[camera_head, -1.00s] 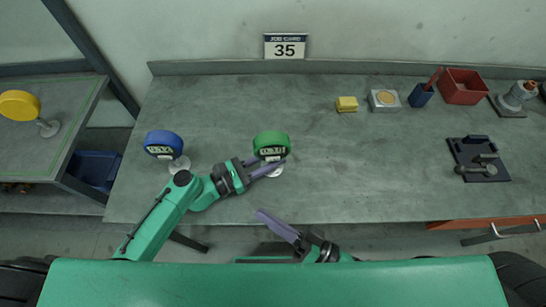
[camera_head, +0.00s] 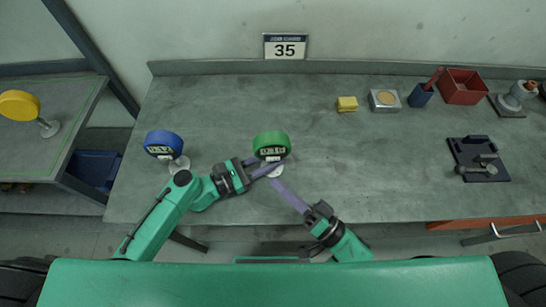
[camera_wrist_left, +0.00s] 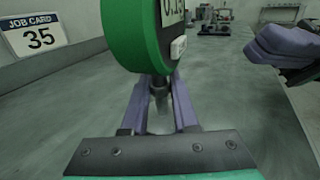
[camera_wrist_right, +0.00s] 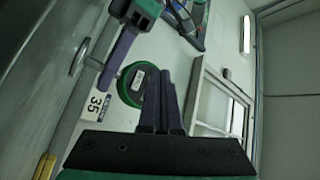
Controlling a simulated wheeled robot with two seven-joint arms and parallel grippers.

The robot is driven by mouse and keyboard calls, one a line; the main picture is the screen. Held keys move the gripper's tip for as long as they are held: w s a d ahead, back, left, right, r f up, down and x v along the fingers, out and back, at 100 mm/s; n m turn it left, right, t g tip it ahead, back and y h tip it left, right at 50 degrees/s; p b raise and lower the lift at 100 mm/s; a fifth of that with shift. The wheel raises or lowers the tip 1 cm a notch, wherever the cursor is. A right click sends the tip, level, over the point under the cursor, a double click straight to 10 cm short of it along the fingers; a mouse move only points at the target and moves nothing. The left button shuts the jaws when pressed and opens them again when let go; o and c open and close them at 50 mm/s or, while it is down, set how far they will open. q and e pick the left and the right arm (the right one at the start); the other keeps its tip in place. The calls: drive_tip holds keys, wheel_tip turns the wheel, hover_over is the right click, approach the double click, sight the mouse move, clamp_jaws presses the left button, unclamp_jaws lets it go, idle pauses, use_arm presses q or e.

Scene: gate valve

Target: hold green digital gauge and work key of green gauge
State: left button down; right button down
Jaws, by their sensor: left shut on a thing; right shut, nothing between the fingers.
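The green digital gauge (camera_head: 271,143) stands upright on a stem and pale round base near the front middle of the bench. It is large in the left wrist view (camera_wrist_left: 135,35), with part of its display and a pale key (camera_wrist_left: 179,47) on its face. My left gripper (camera_head: 275,165) is shut on the gauge's stem (camera_wrist_left: 158,88), just below the head. My right gripper (camera_head: 276,184) is shut and empty, its fingertips in front of and below the gauge, apart from it. The right wrist view also shows the gauge (camera_wrist_right: 132,85) beyond the right fingers (camera_wrist_right: 160,95).
A blue gauge (camera_head: 163,143) stands to the left on the bench. A yellow gauge (camera_head: 20,104) is on a side table. A yellow block (camera_head: 347,103), a blue cup (camera_head: 421,95), a red bin (camera_head: 463,86) and a dark fixture (camera_head: 478,160) are to the right. Mid-right bench is clear.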

sight(264, 156)
drive_tip(key=shift+w+a, duration=0.15)
drive_tip(key=shift+w, duration=1.45)
drive_tip(key=shift+w, duration=0.1)
idle(0.6)
drive_tip(key=shift+w, duration=0.3)
drive_tip(key=shift+w+a, duration=0.1)
drive_tip(key=shift+w, duration=0.25)
idle(0.7)
drive_tip(key=shift+s, duration=0.8)
drive_tip(key=shift+s+d, duration=0.15)
drive_tip(key=shift+s, duration=1.1)
drive_tip(key=shift+s+d, duration=0.15)
drive_tip(key=shift+s, duration=1.1)
